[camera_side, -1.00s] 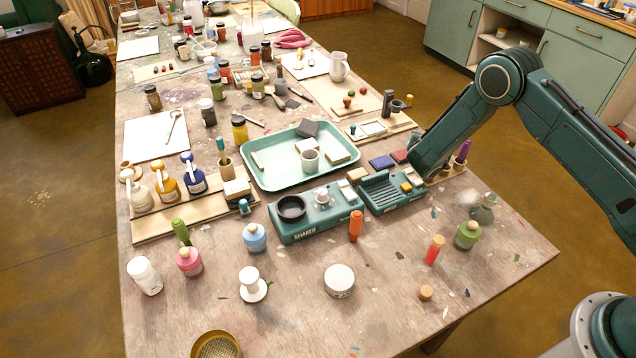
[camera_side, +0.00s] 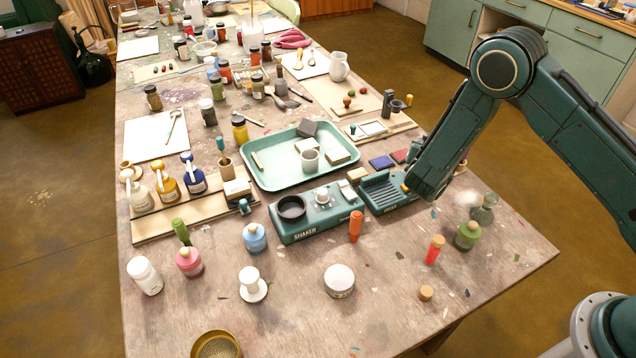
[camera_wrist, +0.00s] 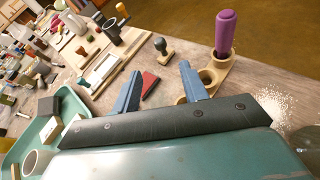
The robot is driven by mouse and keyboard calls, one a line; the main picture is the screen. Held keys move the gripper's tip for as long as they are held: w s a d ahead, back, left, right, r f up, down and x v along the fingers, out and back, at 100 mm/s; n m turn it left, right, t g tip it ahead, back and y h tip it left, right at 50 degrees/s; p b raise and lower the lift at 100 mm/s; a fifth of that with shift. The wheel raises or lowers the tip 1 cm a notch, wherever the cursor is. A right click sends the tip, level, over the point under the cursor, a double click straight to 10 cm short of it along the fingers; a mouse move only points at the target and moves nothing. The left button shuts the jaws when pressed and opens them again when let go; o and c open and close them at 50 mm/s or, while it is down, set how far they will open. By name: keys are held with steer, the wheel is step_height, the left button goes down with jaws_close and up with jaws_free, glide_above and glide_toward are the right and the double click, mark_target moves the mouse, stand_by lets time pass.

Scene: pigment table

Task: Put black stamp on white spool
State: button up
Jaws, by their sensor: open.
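In the wrist view my gripper (camera_wrist: 160,70) is open and empty, with two blue fingers spread apart. A small stamp with a dark, greenish-looking knob (camera_wrist: 164,47) stands on the table just beyond the fingertips. It may be the black stamp; its colour is hard to tell. In the side view my fingertips are hidden behind my arm.
A purple-handled tool (camera_wrist: 225,32) stands in a wooden holder (camera_wrist: 213,75) beside the right finger. A red pad (camera_wrist: 149,84) lies between the fingers.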

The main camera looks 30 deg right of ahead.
stand_by(0.4)
steer(key=shift+d+r+m, duration=0.15)
steer(key=shift+r+m, duration=0.15)
steer(key=shift+r, duration=0.15)
steer(key=s+d+r+m+g+y, duration=0.1)
steer(key=s+r+m+g+y, duration=0.1)
steer(key=s+r+m, duration=0.5)
steer(key=s+r+m+g+y, duration=0.15)
steer(key=s+r+m, duration=0.25)
steer(key=r+m, duration=0.65)
steer(key=s+a+r+m+y, duration=0.2)
steer(key=s+r, duration=0.1)
steer(key=s, duration=0.5)
steer(key=s+a+r+m+y, duration=0.1)
steer(key=s+a+r+m, duration=0.1)
steer(key=s, duration=0.6)
steer(key=s+a+r+m+g+y, duration=0.1)
steer(key=s+a+r+m+y, duration=0.1)
steer(key=s+r, duration=0.3)
steer(key=s+a+m, duration=0.1)
steer(key=s, duration=0.2)
steer(key=shift+r+m+y, duration=0.15)
steer(key=shift+m+y, duration=0.2)
steer(key=shift+o, duration=0.4)
steer(key=shift+s+a, duration=0.1)
steer(key=shift+s, duration=0.25)
steer(key=shift+w, duration=0.15)
